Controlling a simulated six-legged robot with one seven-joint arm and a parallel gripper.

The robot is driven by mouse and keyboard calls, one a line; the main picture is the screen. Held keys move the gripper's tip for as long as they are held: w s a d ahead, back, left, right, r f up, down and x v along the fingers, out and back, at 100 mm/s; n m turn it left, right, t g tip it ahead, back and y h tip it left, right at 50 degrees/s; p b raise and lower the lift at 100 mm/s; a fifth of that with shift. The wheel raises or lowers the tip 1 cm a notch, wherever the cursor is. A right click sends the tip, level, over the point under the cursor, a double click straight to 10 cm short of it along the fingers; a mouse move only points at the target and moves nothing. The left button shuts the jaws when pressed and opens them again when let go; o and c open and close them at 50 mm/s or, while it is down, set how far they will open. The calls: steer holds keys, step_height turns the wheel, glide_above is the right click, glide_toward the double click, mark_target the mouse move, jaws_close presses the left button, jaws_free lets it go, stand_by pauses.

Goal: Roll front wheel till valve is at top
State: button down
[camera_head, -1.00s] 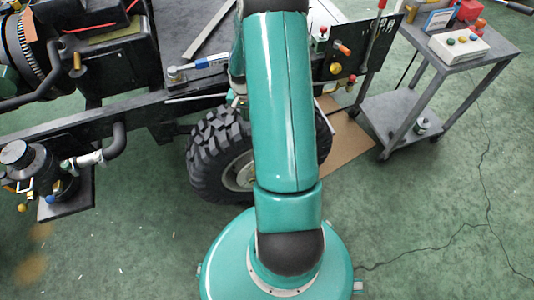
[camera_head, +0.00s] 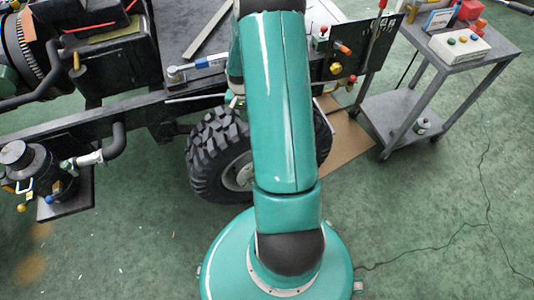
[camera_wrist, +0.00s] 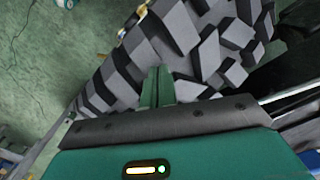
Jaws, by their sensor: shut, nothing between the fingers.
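The front wheel (camera_head: 214,160) stands on the floor under the chassis frame, with a chunky dark tyre and a pale hub (camera_head: 239,172). My arm crosses in front of it in the head view and hides its middle and part of its right side. In the wrist view the tyre's tread blocks (camera_wrist: 190,45) fill the upper middle. My gripper (camera_wrist: 158,80) is shut and empty, with its green fingertips at the tread; whether they touch it I cannot tell. The gripper is hidden in the head view. I cannot make out the valve in any view.
The dark chassis frame (camera_head: 95,128) runs above and left of the wheel. A canister (camera_head: 28,165) hangs at the left. A grey cart (camera_head: 455,62) stands at the right, and a cardboard sheet (camera_head: 350,140) lies behind the wheel. The green floor (camera_head: 430,200) at lower right is clear.

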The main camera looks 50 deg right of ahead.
step_height(320, 180, up, 8)
steer(key=shift+f, duration=0.2)
stand_by(0.6)
steer(key=shift+w, duration=0.1)
stand_by(0.3)
steer(key=s+a+r+n+t+h, duration=0.15)
steer(key=a+r+n, duration=0.45)
steer(key=a+r, duration=1.15)
steer(key=s+a+r+n+t+y, duration=0.1)
steer(key=s+a+r+n+t, duration=0.3)
steer(key=s+a+r, duration=0.6)
steer(key=s+a+n, duration=0.2)
steer(key=s, duration=0.1)
steer(key=shift+a+r, duration=0.35)
steer(key=shift+a, duration=0.05)
steer(key=shift+w+d+y, duration=0.1)
steer(key=shift+y, duration=0.15)
